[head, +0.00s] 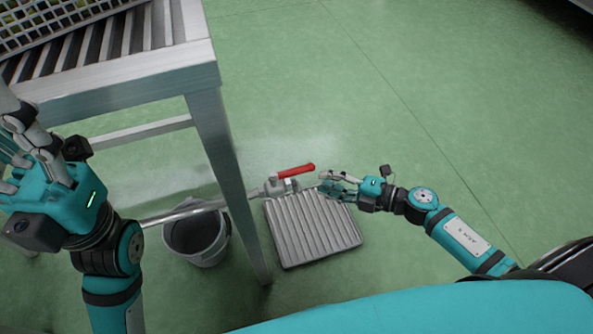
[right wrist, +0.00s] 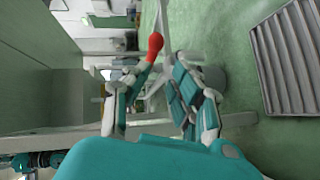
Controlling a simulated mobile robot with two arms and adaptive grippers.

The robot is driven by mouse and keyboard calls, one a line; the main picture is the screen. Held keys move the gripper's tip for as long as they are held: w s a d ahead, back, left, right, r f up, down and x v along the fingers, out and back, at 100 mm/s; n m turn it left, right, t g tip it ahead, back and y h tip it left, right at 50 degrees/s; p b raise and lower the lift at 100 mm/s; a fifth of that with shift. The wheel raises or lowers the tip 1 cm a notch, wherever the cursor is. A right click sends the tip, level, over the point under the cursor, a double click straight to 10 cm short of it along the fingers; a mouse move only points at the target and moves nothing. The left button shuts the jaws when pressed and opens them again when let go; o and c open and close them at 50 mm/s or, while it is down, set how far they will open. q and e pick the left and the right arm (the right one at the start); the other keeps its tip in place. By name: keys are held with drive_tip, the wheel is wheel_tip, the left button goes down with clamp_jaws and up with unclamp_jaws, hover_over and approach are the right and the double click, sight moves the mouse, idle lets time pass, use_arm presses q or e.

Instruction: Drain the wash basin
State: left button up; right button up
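A drain valve (head: 272,188) sits at the end of a steel pipe (head: 190,212). Its red lever (head: 297,170) points right, roughly in line with the pipe in the picture. The red lever (right wrist: 154,46) also shows beyond my fingers in the right wrist view. My right gripper (head: 332,184) is just right of the valve, above the floor grate; its fingers (right wrist: 152,98) are spread with nothing held. Whether it touches the valve cannot be told. My left gripper (head: 15,150) is raised at the left edge, fingers spread and partly cut off. No wash basin can be clearly made out.
A slatted floor grate (head: 312,228) lies below the valve. A grey bucket (head: 197,240) stands under the pipe. A steel stand (head: 215,130) with a slatted top rises at the left, bearing a lattice crate (head: 50,22). The green floor is clear at the upper right.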

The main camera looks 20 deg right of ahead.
sight(301, 172)
drive_tip(key=x, duration=0.3)
drive_tip(key=b+x, duration=0.1)
drive_tip(key=x, duration=0.2)
drive_tip(key=r+x, duration=0.1)
drive_tip(key=x, duration=0.1)
drive_tip(key=shift+w+a, duration=0.35)
drive_tip(key=shift+a, duration=0.05)
clamp_jaws()
